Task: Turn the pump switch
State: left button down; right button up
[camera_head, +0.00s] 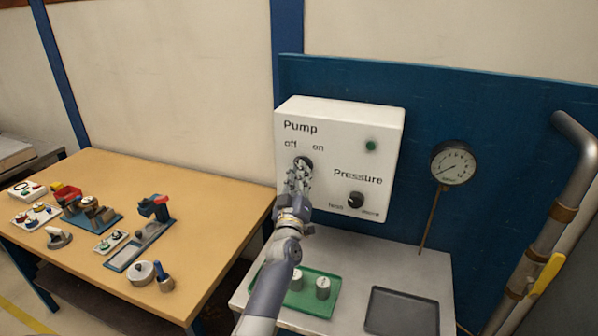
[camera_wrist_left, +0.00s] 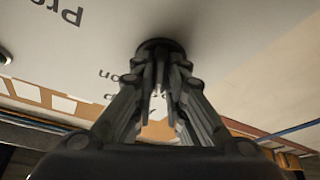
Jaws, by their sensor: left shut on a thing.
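The pump switch (camera_head: 304,162) is a dark round knob on the white control box (camera_head: 330,112), under the words "off" and "on". My left gripper (camera_head: 301,173) reaches up to it from below and covers most of it. In the left wrist view the fingers (camera_wrist_left: 160,75) are closed on the dark knob (camera_wrist_left: 158,46), close to the box face. Which way the knob points is hidden by the fingers. My right gripper is not in view.
A dark pressure knob (camera_head: 356,200) and a green lamp (camera_head: 371,146) are on the same box. A gauge (camera_head: 453,163) hangs to the right. Below are a green tray (camera_head: 318,309) with weights and a black tray (camera_head: 401,313). A wooden table (camera_head: 215,215) with parts stands left.

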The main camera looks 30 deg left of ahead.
pick_arm(q)
jog(key=shift+n, duration=0.5)
jog(key=c, duration=1.6)
grip_release()
jog(key=shift+y, duration=0.3)
jog(key=v, duration=1.2)
jog(key=shift+d+r, duration=0.1)
